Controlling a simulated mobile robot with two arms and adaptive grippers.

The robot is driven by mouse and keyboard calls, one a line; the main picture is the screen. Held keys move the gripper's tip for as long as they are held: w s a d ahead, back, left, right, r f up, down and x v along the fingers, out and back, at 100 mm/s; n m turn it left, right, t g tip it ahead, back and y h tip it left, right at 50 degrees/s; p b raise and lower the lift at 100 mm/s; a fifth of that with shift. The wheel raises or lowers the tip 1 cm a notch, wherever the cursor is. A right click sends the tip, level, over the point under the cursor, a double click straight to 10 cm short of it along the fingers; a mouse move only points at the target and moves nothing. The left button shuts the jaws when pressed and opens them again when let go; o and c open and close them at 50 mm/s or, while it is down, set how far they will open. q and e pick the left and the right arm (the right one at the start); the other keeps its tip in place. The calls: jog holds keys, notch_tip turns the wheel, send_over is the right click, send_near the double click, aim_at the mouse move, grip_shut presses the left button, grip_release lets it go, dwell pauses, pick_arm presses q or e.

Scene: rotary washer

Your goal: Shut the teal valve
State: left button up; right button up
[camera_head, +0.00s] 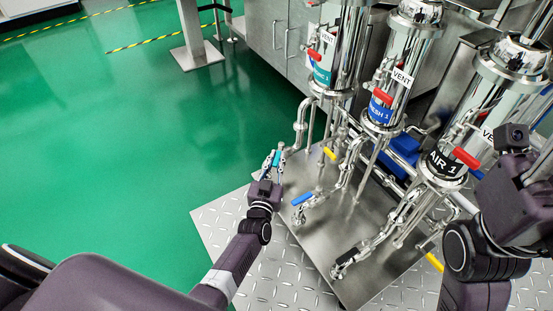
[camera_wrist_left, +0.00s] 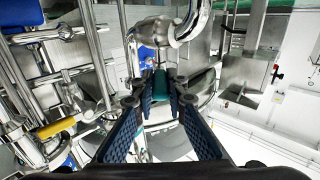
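The teal valve handle (camera_head: 276,158) stands at the left end of the leftmost pipe branch. In the left wrist view the teal handle (camera_wrist_left: 160,88) is upright beyond and between my fingertips. My left gripper (camera_head: 270,164) is at the handle, its fingers apart on either side of it; it also shows in the left wrist view (camera_wrist_left: 161,92). I cannot tell whether the fingers touch the handle. My right wrist (camera_head: 510,190) is at the right edge, near the AIR 1 column, and its fingers are hidden.
A blue valve handle (camera_head: 302,199) and a black one (camera_head: 346,256) sit on neighbouring branches. Yellow handles (camera_head: 330,154) and red handles (camera_head: 383,97) are on the pipes and columns. The steel base plate (camera_head: 375,275) lies below. Open green floor (camera_head: 130,150) is at left.

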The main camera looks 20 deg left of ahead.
pick_arm(q)
jog(key=o, duration=0.4)
jog(key=shift+d, duration=0.1)
jog(key=shift+o, duration=0.2)
jog(key=shift+s+d, duration=0.25)
jog(key=shift+s, duration=1.6)
jog(key=shift+s+d, duration=0.2)
jog(key=shift+s, duration=1.65)
jog(key=shift+c, duration=0.4)
